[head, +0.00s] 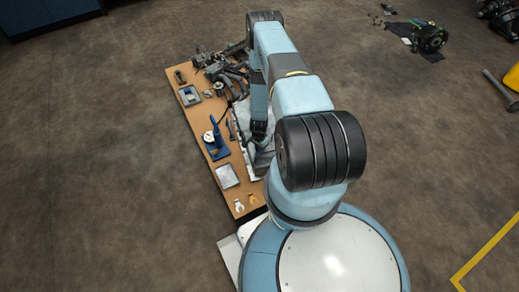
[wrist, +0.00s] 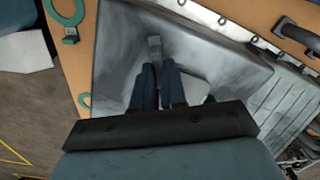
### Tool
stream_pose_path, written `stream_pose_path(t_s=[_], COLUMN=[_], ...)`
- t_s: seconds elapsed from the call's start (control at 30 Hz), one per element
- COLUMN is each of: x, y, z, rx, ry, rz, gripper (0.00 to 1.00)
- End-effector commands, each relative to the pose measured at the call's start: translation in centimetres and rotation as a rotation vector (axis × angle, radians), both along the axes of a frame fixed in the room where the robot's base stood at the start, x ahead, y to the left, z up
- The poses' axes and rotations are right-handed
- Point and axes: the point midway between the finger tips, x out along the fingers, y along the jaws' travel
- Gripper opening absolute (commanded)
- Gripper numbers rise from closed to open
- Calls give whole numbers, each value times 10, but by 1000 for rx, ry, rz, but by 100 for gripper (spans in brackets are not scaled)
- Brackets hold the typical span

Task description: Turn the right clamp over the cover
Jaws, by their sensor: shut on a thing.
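In the wrist view, the grey metal cover (wrist: 120,50) spreads under my gripper (wrist: 158,68). The two dark blue fingers are close together, pointing at a small grey upright metal piece, apparently the right clamp (wrist: 154,46). They are shut on its near end, which they hide. Its far end stands out past the fingertips, over the cover's surface. A pale rounded patch shows on the cover right of the fingers. In the head view, my arm hides most of the cover and the clamp cannot be made out.
The wooden bench (head: 205,165) carries a blue stand (head: 215,140), a grey tray (head: 189,95), a metal plate (head: 227,176) and dark parts at its far end. In the wrist view, a teal horseshoe-shaped piece (wrist: 68,14) lies upper left and a ribbed grey part (wrist: 283,95) lies right.

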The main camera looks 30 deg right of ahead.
Motion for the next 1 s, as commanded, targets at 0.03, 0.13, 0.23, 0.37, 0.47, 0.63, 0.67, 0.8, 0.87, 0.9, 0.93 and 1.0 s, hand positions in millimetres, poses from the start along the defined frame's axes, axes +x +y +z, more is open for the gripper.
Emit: stream_pose_path(t_s=[0.03, 0.13, 0.23, 0.37, 0.47, 0.63, 0.67, 0.8, 0.87, 0.9, 0.93, 1.0], x=[2, 2, 2, 2, 2, 2, 2, 1, 1, 1, 1, 1], y=[-1, -1, -1, -1, -1, -1, -1, -1, 0, 0, 0, 0], z=[0, 0, 1, 1, 1, 1, 0, 0, 0, 0, 0, 2], rx=[-2, -2, -2, -2, -2, -2, -2, -1, -2, -1, -1, -1], ry=[-3, -3, -3, -3, -3, -4, -3, -3, -2, -1, -1, -1], rz=[11, 26, 34, 37, 36, 36, 36, 35, 35, 35, 35, 35], gripper=[0, 0, 0, 0, 0, 16, 18, 22, 22, 22, 22, 22])
